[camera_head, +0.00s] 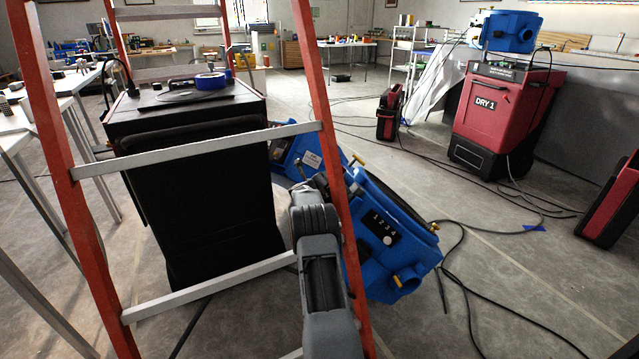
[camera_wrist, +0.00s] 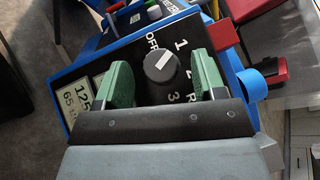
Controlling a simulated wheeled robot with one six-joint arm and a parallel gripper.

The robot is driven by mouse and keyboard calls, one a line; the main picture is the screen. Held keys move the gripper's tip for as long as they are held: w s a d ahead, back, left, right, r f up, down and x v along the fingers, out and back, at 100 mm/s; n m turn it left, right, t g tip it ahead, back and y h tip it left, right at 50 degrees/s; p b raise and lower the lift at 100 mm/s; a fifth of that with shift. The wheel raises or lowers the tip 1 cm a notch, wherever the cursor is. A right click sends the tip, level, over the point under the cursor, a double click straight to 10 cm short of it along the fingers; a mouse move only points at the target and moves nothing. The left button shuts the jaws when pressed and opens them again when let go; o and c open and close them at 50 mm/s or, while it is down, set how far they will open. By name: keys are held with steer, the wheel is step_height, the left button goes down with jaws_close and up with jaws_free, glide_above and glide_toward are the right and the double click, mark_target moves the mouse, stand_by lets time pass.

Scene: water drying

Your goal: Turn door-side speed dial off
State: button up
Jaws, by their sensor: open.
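In the wrist view a dark round dial (camera_wrist: 160,66) with a white pointer line sits on a black panel on a blue housing (camera_wrist: 62,92). Labels OFF, 1, 2 and 3 surround it. The pointer slants up and right, about toward the 1. My gripper (camera_wrist: 163,75) is open, one green finger on each side of the dial; I cannot tell whether they touch it. In the head view, a blue machine (camera_head: 393,270) marked 1 2 3 4 stands behind the ladder's right rail, and another blue unit (camera_head: 285,160) is partly hidden. My gripper is not clearly visible there.
An orange ladder (camera_head: 322,110) with grey rungs stands close in front of my arm. A black cabinet (camera_head: 200,200) is left of the blue machines. A red DRY 1 unit (camera_head: 505,105) stands at the right. Cables (camera_head: 465,275) lie over the open floor.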

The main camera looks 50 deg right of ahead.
steer(key=shift+c, duration=0.5)
steer(key=c, duration=0.8)
steer(key=shift+r+n+y+p, duration=0.4)
steer(key=shift+r+p, duration=0.05)
steer(key=shift+p, duration=0.7)
steer(key=shift+c, duration=0.2)
steer(key=shift+s+d+r+n+y+p, duration=0.1)
steer(key=shift+n+y+p, duration=0.2)
steer(key=shift+p, duration=0.5)
steer(key=shift+n+t+y+p, duration=0.4)
steer(key=shift+n+y+p, duration=0.1)
steer(key=shift+p, duration=0.6)
steer(key=shift+f+n+p, duration=0.3)
steer(key=shift+p, duration=0.05)
steer(key=shift+f, duration=0.1)
